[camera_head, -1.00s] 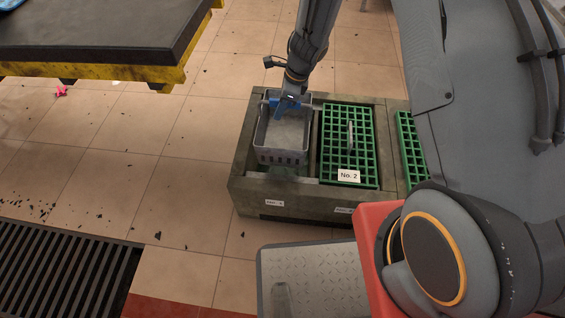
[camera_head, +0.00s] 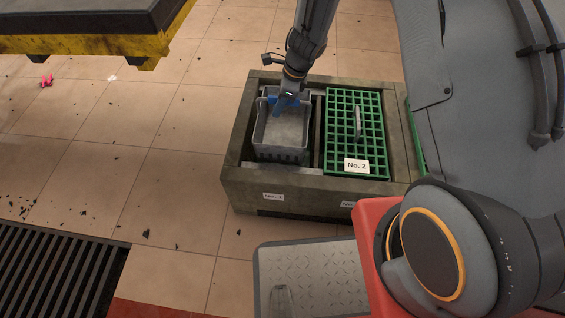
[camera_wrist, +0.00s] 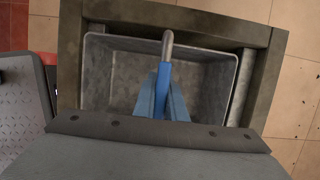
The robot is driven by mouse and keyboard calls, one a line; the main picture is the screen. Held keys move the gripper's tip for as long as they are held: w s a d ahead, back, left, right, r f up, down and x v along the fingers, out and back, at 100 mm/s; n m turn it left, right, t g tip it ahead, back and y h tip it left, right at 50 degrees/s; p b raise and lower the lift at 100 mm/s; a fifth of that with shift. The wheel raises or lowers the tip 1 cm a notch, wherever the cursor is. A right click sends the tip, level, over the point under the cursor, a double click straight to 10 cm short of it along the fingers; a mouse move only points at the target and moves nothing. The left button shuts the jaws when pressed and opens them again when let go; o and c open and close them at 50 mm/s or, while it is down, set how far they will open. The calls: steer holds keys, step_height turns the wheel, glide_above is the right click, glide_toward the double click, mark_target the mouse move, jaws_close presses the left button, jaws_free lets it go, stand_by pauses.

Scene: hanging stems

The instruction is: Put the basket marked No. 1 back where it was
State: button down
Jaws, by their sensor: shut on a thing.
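The grey basket (camera_head: 281,153) is in the left compartment of a stone-like trough (camera_head: 300,192), beside the green grate marked No. 2 (camera_head: 352,130). It is empty and looks roughly level. No mark is visible on the basket itself. My gripper (camera_head: 287,104) has blue fingers and is shut on the basket's handle. In the wrist view the fingers (camera_wrist: 164,85) close on the grey handle (camera_wrist: 167,45), above the basket's interior (camera_wrist: 115,70). The trough's walls surround the basket. I cannot tell whether its underside rests on anything.
A small blurred label (camera_head: 273,196) is on the trough's front below the left compartment. A dark-topped table with a yellow edge (camera_head: 110,45) stands at the upper left. A floor drain grate (camera_head: 50,270) lies at lower left. Tiled floor left of the trough is mostly clear.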

mark_target(276, 127)
steer(key=w+f+b, duration=0.1)
steer(key=f+b, duration=0.2)
steer(key=f, duration=0.1)
steer(key=w+f+b, duration=0.1)
steer(key=f+b, duration=0.3)
steer(key=w+f+b, duration=0.1)
steer(key=f+b, duration=0.3)
steer(key=shift+w, duration=0.15)
step_height(276, 127, down, 10)
steer(key=b, duration=0.5)
steer(key=c, duration=1.8)
jaws_free()
